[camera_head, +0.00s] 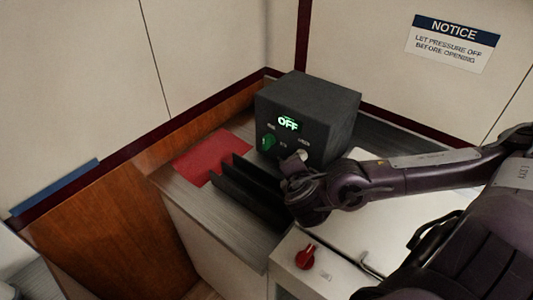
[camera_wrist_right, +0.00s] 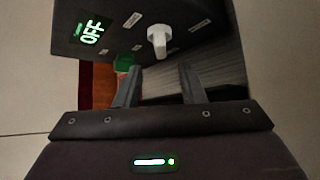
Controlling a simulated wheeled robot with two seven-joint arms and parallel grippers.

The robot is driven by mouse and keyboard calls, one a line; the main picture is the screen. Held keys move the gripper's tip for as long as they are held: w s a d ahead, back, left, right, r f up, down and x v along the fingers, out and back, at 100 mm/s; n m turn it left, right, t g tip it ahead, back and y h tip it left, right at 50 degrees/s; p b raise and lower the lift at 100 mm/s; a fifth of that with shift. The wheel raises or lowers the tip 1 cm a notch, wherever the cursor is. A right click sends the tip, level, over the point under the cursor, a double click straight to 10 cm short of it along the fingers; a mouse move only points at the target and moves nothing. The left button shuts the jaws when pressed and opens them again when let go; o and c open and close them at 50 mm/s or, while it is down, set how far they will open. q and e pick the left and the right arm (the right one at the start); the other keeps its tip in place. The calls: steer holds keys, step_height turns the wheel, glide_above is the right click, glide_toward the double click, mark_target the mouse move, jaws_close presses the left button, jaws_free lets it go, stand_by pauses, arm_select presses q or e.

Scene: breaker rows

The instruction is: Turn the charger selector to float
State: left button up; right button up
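The dark grey charger box (camera_head: 338,105) stands on the counter, its lit display (camera_head: 288,123) reading OFF. Its front carries a green knob (camera_head: 268,142) and a white knob (camera_head: 302,155), with small labels too blurred to read. Which knob is the selector I cannot tell. In the right wrist view, the white knob (camera_wrist_right: 159,40) is ahead, between the fingers' directions, and the green knob (camera_wrist_right: 124,63) is partly behind the left finger. My right gripper (camera_wrist_right: 161,80) is open and empty, apart from the white knob. My left gripper is not in view.
A red knob (camera_head: 305,257) sits on the white cabinet nearer me. Walls close in behind; a notice (camera_head: 452,44) hangs at right.

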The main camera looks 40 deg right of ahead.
steer(key=b+x, duration=0.3)
steer(key=x, duration=0.3)
steer(key=shift+w+d+f, duration=0.15)
steer(key=shift+d+f, duration=0.1)
steer(key=shift+f, duration=0.05)
steer(key=shift+w+d+f, duration=0.1)
steer(key=shift+w+d, duration=0.2)
steer(key=c, duration=0.6)
steer(key=shift+p, duration=0.5)
steer(key=n+g+p, duration=0.1)
steer(key=g+p, duration=0.1)
steer(key=p, duration=0.3)
steer(key=n+g+p, duration=0.1)
steer(key=g+p, duration=0.1)
steer(key=p, duration=0.4)
steer(key=n+g+p, duration=0.1)
steer(key=g+p, duration=0.1)
steer(key=p, duration=0.3)
steer(key=shift+w+a+r+h+p, duration=0.1)
steer(key=shift+w+r+h+p, duration=0.1)
steer(key=shift+r+h+p, duration=0.2)
steer(key=shift+c, duration=0.2)
steer(key=shift+f+n+g+p, duration=0.25)
steer(key=shift+n+g+p, duration=0.25)
steer(key=shift+g+p, duration=0.3)
